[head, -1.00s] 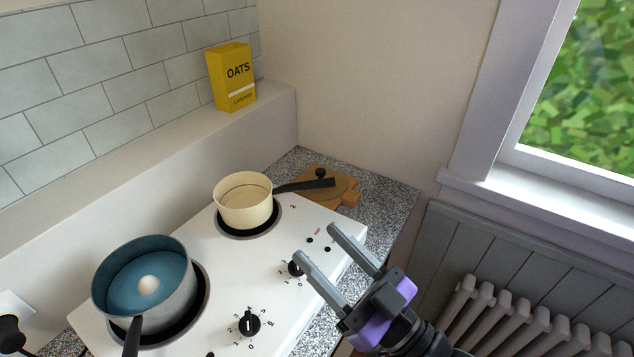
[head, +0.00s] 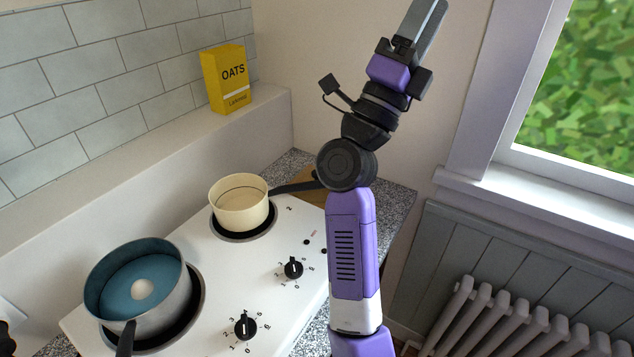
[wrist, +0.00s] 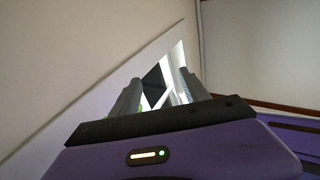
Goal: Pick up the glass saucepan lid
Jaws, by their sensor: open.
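The glass saucepan lid is almost wholly hidden behind my arm in the head view; a dark bit beside the arm may be its knob. Part of the wooden board (head: 308,197) under it shows just left of my arm, at the back corner of the counter. My gripper (head: 425,14) is raised high, well above the board, pointing up toward the top edge of the head view. In the wrist view my gripper (wrist: 160,88) is open, with nothing between its fingers. The lid is not in the wrist view.
A cream saucepan (head: 240,205) stands on the back burner, its dark handle reaching toward the board. A blue-lined pot (head: 140,285) sits on the nearer burner of the white hob (head: 225,275). A yellow oats box (head: 227,80) stands on the ledge. A window and radiator (head: 500,325) are at right.

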